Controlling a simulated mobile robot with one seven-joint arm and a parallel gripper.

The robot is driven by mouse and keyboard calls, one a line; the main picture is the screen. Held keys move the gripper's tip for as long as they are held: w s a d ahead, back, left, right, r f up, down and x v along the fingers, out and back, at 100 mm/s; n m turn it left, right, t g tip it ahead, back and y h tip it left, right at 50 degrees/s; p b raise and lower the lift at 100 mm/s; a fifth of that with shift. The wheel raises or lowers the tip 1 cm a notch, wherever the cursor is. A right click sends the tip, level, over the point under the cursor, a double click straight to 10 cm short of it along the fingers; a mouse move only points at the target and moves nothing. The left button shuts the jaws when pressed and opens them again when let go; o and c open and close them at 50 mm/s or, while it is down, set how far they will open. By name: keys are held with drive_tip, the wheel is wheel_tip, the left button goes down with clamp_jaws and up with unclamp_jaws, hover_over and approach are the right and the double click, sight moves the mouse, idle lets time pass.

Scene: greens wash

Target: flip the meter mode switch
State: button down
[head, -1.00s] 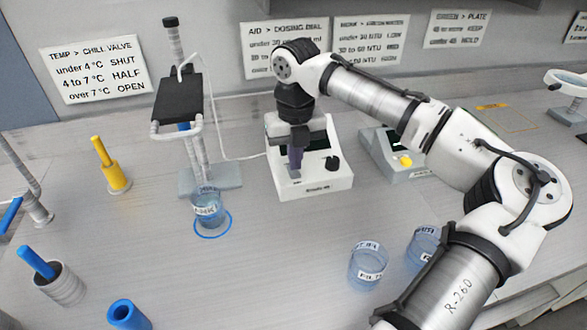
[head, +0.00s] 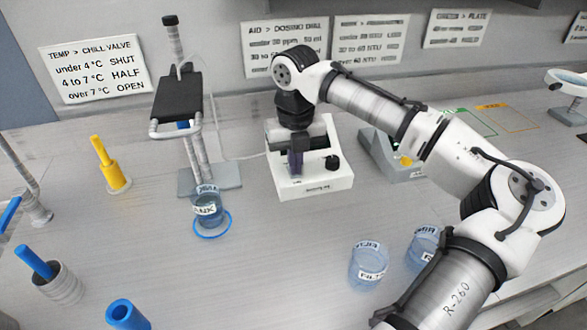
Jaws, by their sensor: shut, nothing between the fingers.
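The meter (head: 318,187) is a white box with a dark display area and a black knob (head: 332,162) on its right side. It stands in the middle of the bench, with unreadable lettering on its front edge. My gripper (head: 296,172) points down over the left part of the meter's face. Its fingers are shut with nothing held. The gripper and wrist cover the left of the meter, so the mode switch is hidden or too small to make out. I cannot tell whether the fingertips touch the meter.
A stand with a black plate (head: 177,98) is left of the meter, with a labelled beaker (head: 207,203) below it. Two beakers, one of them here (head: 368,266), stand front right near my arm. A grey device (head: 388,150) with a yellow knob is right of the meter.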

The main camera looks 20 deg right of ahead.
drive_tip(key=shift+f, duration=0.15)
wheel_tip(320, 180, up, 7)
drive_tip(key=p, duration=0.7)
idle(0.7)
